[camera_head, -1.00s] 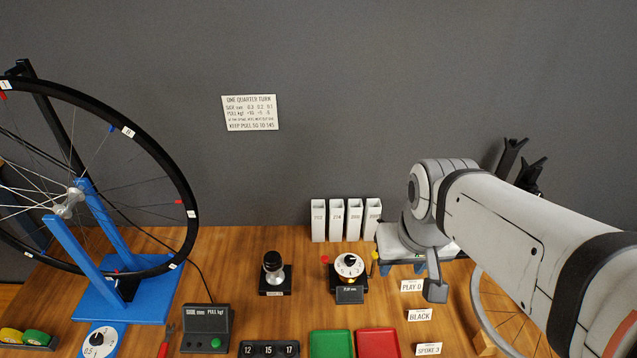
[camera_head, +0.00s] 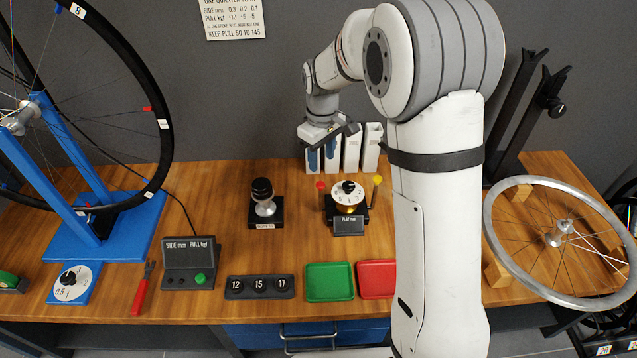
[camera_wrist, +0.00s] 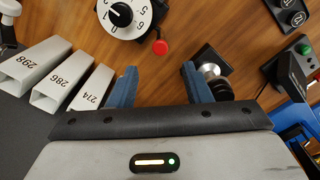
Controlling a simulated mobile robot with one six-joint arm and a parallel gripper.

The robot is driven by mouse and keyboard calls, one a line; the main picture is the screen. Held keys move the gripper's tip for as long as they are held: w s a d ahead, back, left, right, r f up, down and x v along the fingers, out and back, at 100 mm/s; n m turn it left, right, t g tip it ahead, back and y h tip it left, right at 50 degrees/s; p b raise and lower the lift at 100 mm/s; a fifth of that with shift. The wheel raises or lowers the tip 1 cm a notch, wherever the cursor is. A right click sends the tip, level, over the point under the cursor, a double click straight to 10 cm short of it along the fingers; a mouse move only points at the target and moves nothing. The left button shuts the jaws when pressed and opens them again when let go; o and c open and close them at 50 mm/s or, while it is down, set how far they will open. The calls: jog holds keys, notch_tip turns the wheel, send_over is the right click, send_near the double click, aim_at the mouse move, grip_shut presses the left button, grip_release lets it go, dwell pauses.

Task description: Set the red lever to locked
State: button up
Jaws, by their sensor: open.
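The red lever (camera_head: 320,185) has a round red knob and stands at the left side of a white numbered dial (camera_head: 347,193). In the wrist view the red knob (camera_wrist: 160,47) shows just beyond the gap between my fingers, beside the dial (camera_wrist: 124,13). My gripper (camera_head: 322,158) is above and behind the lever, in front of the white tubes. Its blue fingers are apart, with nothing held between them (camera_wrist: 160,82). No locked marking can be read.
A yellow-topped lever (camera_head: 377,181) stands right of the dial. White numbered tubes (camera_head: 371,147) stand close behind my gripper. A black-knobbed stand (camera_head: 264,205) is to the left. Green (camera_head: 329,282) and red (camera_head: 375,279) trays lie in front. My arm covers the bench to the right.

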aim_at(320, 184)
jog(key=shift+w+a+f, duration=0.1)
jog(key=shift+w+f, duration=0.05)
jog(key=shift+f, duration=0.45)
notch_tip(320, 184, down, 7)
jog(key=shift+f+b, duration=0.1)
jog(key=shift+b, duration=0.65)
grip_shut()
jog(key=shift+a, duration=0.1)
